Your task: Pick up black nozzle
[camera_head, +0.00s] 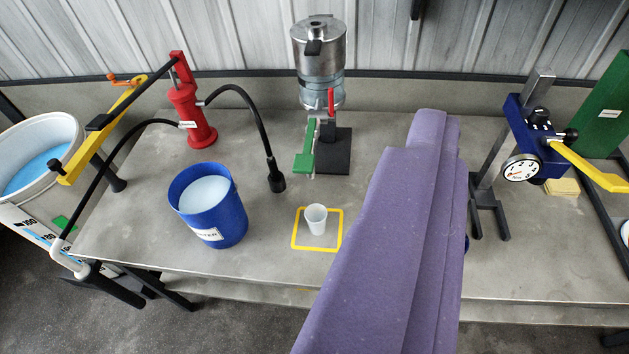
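The black nozzle (276,180) hangs at the end of a black curved hose (258,110) that comes from the red pump (190,112). It points down above the grey table, between the blue bucket and the white cup. My purple gripper (436,122) reaches up from the bottom of the picture, to the right of the nozzle and clearly apart from it. Its fingertips do not show clearly, so I cannot tell whether it is open or shut. Nothing held is visible.
A blue bucket (226,220) of pale liquid stands left of the nozzle. A white cup (316,218) sits inside a yellow square outline (300,243). A metal disperser (318,60) with a green lever (304,158) stands behind. A blue gauge device (533,130) is at right.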

